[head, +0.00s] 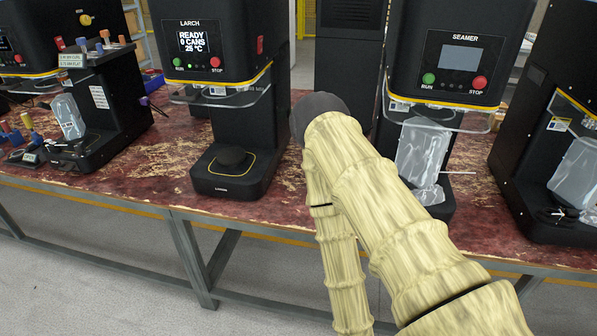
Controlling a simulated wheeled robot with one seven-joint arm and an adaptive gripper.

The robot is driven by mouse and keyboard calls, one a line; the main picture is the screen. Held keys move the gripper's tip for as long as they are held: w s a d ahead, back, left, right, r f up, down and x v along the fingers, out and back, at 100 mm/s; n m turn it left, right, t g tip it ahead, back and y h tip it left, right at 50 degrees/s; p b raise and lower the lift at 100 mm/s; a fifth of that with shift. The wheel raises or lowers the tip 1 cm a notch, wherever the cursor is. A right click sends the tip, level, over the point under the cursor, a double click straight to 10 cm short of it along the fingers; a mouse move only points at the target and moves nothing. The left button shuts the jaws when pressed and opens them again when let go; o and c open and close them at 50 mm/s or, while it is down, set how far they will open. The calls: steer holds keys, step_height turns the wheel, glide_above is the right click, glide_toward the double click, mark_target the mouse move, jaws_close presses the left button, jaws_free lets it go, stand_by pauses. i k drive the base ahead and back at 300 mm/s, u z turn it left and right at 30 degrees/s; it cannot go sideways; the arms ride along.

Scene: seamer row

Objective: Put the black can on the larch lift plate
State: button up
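The larch machine (218,45) stands left of the middle, with "LARCH" above its screen, which reads "READY 0 CANS 25 °C". Its lift plate (232,158) is a dark round pad on the black base, inside a yellow outline. I see no can on it. I make out no black can anywhere in view. My arm, in a pale yellow sleeve, rises from the lower right and folds back down. My gripper is not in view.
A clear guard (225,97) hangs above the larch plate. A seamer (455,60) with a plastic-covered front stands to the right, partly behind my arm. More black machines stand at both sides. The worn red bench top (165,160) is bare left of the larch base.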

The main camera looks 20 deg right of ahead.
mark_target(231, 154)
steer(key=u, duration=1.7)
steer(key=i, duration=1.2)
steer(key=z, duration=2.6)
